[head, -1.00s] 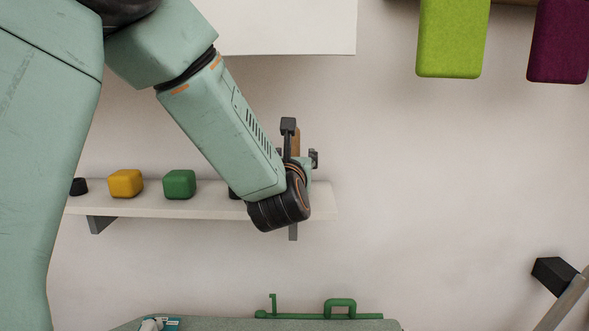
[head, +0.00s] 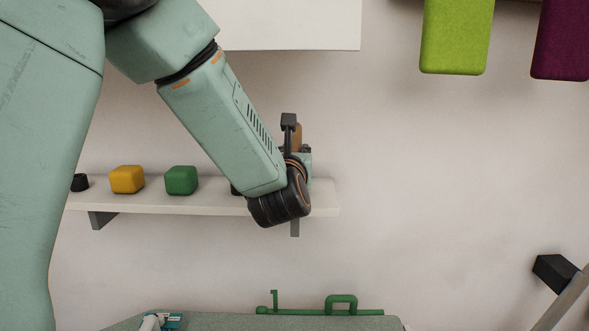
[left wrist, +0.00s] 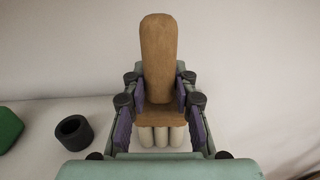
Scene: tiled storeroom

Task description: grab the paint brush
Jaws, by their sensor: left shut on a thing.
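The paint brush (left wrist: 158,60) stands upright in the left wrist view, with a brown handle and pale lower parts below it. My left gripper (left wrist: 161,95) is shut on its brown handle, with purple pads on both sides. In the head view the brush (head: 297,136) shows only as a brown strip behind my left gripper (head: 305,150), at the right end of the wall shelf (head: 225,206). My wrist hides most of it there. I cannot tell whether the brush touches the shelf. My right gripper is not in view.
On the shelf stand a yellow block (head: 127,180), a green block (head: 181,181) and a small black cup (head: 80,182); a dark ring (left wrist: 74,131) shows in the left wrist view. Lime (head: 457,36) and purple (head: 562,40) panels hang at upper right. The wall right of the shelf is clear.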

